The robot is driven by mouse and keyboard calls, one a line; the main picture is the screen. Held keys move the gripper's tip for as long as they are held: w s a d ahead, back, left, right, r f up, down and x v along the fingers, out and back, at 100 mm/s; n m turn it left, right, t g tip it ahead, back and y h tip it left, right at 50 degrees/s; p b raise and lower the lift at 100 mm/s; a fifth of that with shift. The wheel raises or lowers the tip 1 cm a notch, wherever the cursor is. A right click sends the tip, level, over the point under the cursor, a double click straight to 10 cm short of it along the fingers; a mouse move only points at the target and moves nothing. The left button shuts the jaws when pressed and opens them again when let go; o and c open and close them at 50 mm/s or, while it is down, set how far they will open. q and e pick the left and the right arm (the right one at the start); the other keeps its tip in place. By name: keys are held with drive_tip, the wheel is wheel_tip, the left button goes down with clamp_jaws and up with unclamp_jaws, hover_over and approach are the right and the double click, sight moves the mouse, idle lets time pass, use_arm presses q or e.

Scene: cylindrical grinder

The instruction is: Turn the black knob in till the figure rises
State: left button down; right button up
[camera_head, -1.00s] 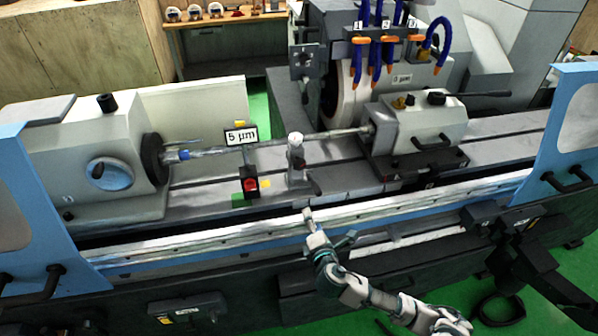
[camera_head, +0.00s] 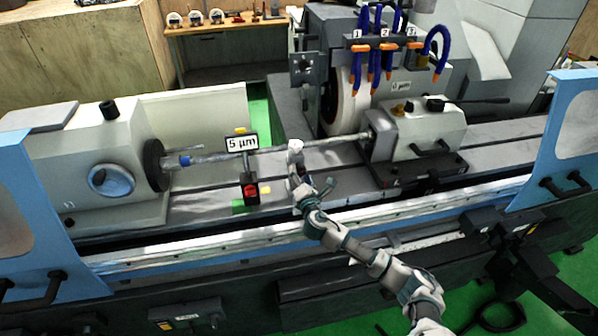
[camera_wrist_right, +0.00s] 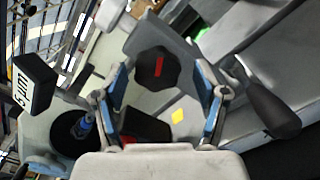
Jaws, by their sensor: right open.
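In the head view my right gripper (camera_head: 299,188) is at the front of the white-topped steady rest (camera_head: 296,146), and the knob is hidden there. The display (camera_head: 241,142) reads 5 µm; it also shows at the left of the right wrist view (camera_wrist_right: 32,85). My left gripper is not in view.
A black box with a red face (camera_head: 250,188) stands just left of my right gripper. A long shaft (camera_head: 265,150) runs behind it to the tailstock (camera_head: 425,128). A dark lever (camera_wrist_right: 270,108) lies right of the fingers in the wrist view.

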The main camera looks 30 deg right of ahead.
drive_tip(key=shift+x, duration=0.9)
drive_tip(key=c, duration=1.2)
drive_tip(key=shift+o, duration=0.2)
drive_tip(key=shift+m, duration=0.3)
drive_tip(key=m, duration=0.2)
drive_tip(key=shift+a+m, duration=0.1)
drive_tip(key=shift+m, duration=0.2)
drive_tip(key=shift+f+m, duration=0.1)
drive_tip(key=shift+m, duration=1.7)
